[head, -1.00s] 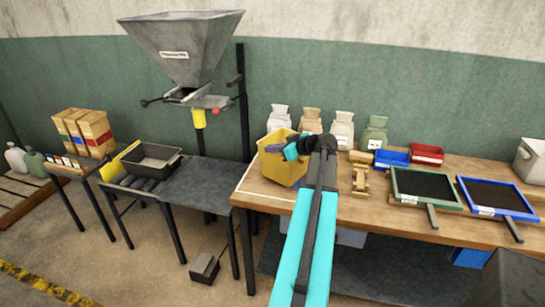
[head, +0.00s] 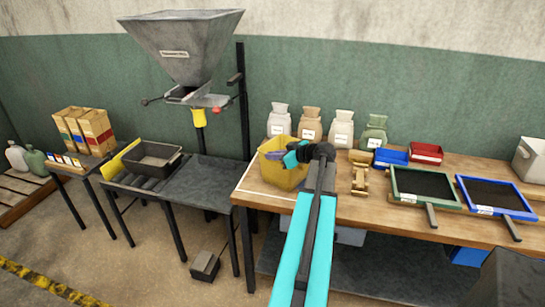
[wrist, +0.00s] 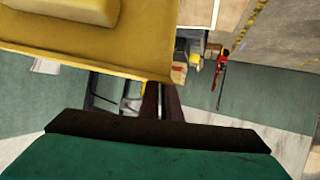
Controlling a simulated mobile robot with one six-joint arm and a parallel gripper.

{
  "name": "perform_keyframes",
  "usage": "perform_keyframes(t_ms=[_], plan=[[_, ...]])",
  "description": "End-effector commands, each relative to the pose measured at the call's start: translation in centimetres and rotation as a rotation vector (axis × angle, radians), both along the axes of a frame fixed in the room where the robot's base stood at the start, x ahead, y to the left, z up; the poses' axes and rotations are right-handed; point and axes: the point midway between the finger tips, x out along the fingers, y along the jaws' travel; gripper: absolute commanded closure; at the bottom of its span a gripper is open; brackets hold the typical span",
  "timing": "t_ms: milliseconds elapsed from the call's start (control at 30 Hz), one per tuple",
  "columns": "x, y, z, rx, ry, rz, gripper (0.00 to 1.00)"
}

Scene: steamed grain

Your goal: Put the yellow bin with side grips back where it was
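The yellow bin (head: 284,178) is at the left end of the wooden bench, over the white-outlined area. It looks upright; I cannot tell whether its base touches the bench. My gripper (head: 292,157) is at the bin's upper right side, with part of it overlapping the rim. In the wrist view the bin's yellow wall (wrist: 90,50) fills the upper left, and the two dark fingers (wrist: 160,100) are close together and reach its edge. They appear shut on the bin's side; the contact itself is hidden. A purple piece shows at the bin's opening.
Several sacks (head: 311,122) stand behind the bin. A wooden stand (head: 359,175) is close to its right, then blue and red small bins and framed screens (head: 424,185). A hopper (head: 184,50) and a table with a black tray (head: 152,160) are left.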

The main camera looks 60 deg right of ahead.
Motion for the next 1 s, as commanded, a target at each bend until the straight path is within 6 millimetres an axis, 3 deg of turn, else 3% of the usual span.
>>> perform_keyframes(t_ms=[100,600,1000], plan=[[0.0,0.0,0.0,0.000,0.000,0.000,0.79],[-0.1,0.0,0.4,0.000,0.000,-0.001,0.79],[-5.1,0.6,2.4,-0.002,-0.001,-0.004,0.79]])
